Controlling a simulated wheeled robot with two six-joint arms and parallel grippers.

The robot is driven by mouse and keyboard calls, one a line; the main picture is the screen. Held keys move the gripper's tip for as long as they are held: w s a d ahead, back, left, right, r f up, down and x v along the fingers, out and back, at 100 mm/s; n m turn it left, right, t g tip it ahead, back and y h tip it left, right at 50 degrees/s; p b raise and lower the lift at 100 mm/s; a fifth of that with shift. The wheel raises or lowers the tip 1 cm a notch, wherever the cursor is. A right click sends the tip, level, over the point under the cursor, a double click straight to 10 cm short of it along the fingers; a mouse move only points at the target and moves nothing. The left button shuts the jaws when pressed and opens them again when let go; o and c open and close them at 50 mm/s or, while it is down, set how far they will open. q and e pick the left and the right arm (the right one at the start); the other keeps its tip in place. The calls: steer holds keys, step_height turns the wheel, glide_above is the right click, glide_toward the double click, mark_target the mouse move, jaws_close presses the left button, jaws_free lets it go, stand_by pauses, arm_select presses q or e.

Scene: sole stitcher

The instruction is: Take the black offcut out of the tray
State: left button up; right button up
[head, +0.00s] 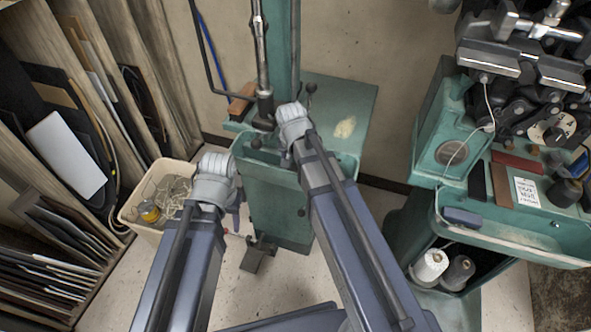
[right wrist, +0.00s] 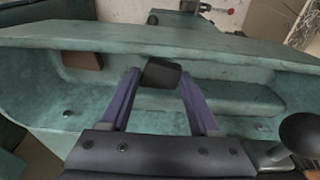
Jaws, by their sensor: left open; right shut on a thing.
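The black offcut (right wrist: 161,72) is a small dark block in the right wrist view. It sits between the tips of my right gripper (right wrist: 160,78), which is shut on it. The teal tray (right wrist: 235,98) is a long trough around and below the block; I cannot tell whether the block touches its floor. In the head view my right arm covers most of the tray and the offcut is hidden. My left gripper (head: 236,212) is open, left of the teal stand and apart from the tray.
A brown piece (right wrist: 84,60) lies at the left in the tray. A round black knob (right wrist: 300,132) is close on the right. In the head view, a bin (head: 135,212) stands left of the stand and a teal machine (head: 430,150) stands to the right.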

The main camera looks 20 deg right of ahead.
step_height(320, 180, up, 11)
steer(key=p, duration=0.9)
steer(key=shift+f+p, duration=0.2)
steer(key=shift+p, duration=0.15)
